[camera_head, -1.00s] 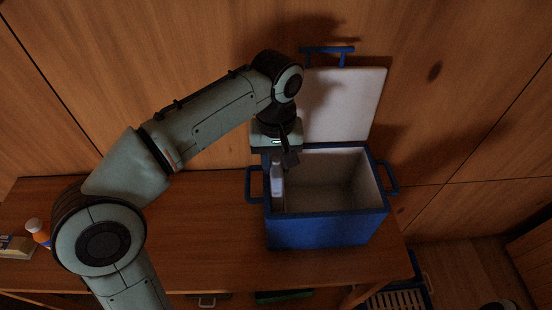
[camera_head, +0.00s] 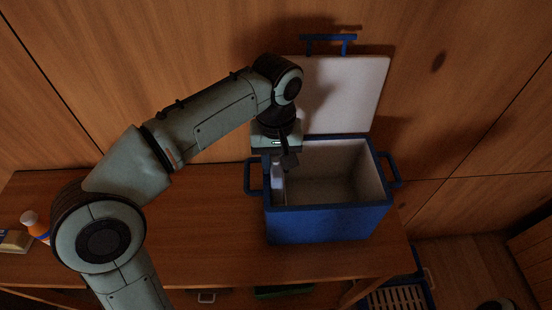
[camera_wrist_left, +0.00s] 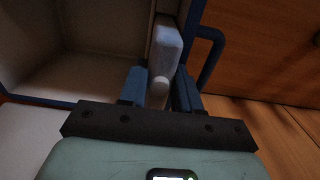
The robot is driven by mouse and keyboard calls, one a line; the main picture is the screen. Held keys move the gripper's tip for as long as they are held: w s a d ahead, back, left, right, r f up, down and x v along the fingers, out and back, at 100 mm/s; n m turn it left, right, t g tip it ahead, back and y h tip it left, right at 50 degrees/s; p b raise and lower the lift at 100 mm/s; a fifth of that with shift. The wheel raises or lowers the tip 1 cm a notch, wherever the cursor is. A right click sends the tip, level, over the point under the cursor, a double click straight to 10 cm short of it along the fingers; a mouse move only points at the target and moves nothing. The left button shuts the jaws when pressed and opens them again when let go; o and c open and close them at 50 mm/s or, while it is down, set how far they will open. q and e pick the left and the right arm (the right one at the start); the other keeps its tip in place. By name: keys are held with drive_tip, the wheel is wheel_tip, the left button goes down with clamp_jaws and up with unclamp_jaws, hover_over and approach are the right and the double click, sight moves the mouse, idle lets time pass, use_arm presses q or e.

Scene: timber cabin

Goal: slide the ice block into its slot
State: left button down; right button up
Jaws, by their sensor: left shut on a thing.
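The ice block (camera_head: 277,176) is a pale, narrow upright block at the left end of the open blue cooler (camera_head: 330,222). My left gripper (camera_head: 279,158) points down over the cooler's left side and is shut on the block. In the left wrist view, the blue fingers (camera_wrist_left: 160,76) sit on either side of the whitish block (camera_wrist_left: 164,48). The block stands close to the cooler's left wall, with its lower part inside the cooler. The slot is not clearly visible, and I cannot tell how deep the block sits in it. My right gripper is out of view.
The cooler's white lid (camera_head: 345,95) stands open against the timber wall. The rest of the cooler's interior looks empty. An orange-and-white bottle (camera_head: 36,226) is at the far left of the wooden table (camera_head: 215,225). A blue slatted crate (camera_head: 398,298) is low at the right.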

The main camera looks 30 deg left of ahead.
use_arm(q)
drive_tip(key=shift+f, duration=0.15)
drive_tip(key=c, duration=0.7)
unclamp_jaws()
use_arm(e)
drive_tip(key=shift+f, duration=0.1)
use_arm(q)
wheel_tip(320, 180, up, 13)
drive_tip(key=p, duration=0.4)
drive_tip(key=shift+r+p, duration=0.2)
drive_tip(key=shift+p, duration=0.1)
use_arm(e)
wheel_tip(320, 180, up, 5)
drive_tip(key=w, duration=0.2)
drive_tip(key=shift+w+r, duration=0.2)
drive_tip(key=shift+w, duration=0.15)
